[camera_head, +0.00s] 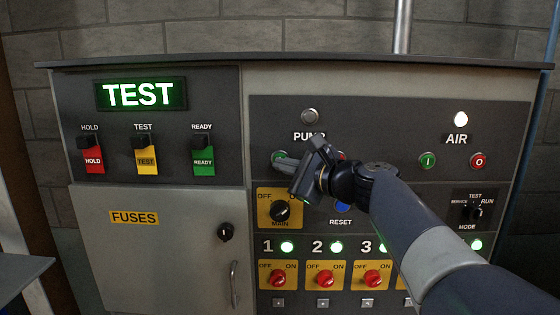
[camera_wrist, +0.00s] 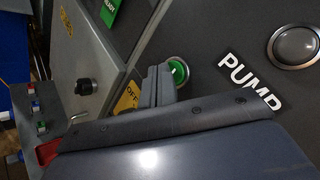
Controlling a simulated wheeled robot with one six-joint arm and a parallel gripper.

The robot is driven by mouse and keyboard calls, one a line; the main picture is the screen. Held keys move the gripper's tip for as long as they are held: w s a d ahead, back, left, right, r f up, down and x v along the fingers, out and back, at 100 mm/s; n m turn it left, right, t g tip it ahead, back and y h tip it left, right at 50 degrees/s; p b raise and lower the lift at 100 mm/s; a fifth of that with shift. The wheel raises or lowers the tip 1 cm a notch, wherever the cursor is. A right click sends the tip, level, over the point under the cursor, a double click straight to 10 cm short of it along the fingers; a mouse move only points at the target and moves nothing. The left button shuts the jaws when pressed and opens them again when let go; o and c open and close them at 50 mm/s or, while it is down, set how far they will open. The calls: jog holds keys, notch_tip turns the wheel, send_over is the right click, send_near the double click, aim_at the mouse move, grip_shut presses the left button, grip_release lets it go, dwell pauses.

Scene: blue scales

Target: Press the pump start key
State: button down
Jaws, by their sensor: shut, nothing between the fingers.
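The pump start key is a round green button (camera_head: 279,154) in a pale ring, below the left end of the PUMP label. My gripper (camera_head: 284,163) is shut and empty, with its fingertips over the lower part of the key in the head view. In the wrist view the green key (camera_wrist: 180,70) shows just beside the closed fingertips (camera_wrist: 165,72), which hide part of it. I cannot tell whether they touch it. The pump lamp (camera_head: 310,116) above is grey and unlit; it also shows in the wrist view (camera_wrist: 295,45).
The MAIN rotary switch (camera_head: 280,210) and blue RESET button (camera_head: 342,207) lie below. The AIR lamp (camera_head: 461,119) is lit above its green (camera_head: 428,160) and red (camera_head: 478,160) keys. The display (camera_head: 140,94) reads TEST.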

jog(key=shift+w, duration=0.4)
dwell(0.3)
jog(key=shift+s, duration=0.8)
jog(key=s+b, duration=0.1)
jog(key=s, duration=0.4)
jog(key=shift+a+b, duration=0.1)
jog(key=shift+b, duration=0.2)
dwell(0.6)
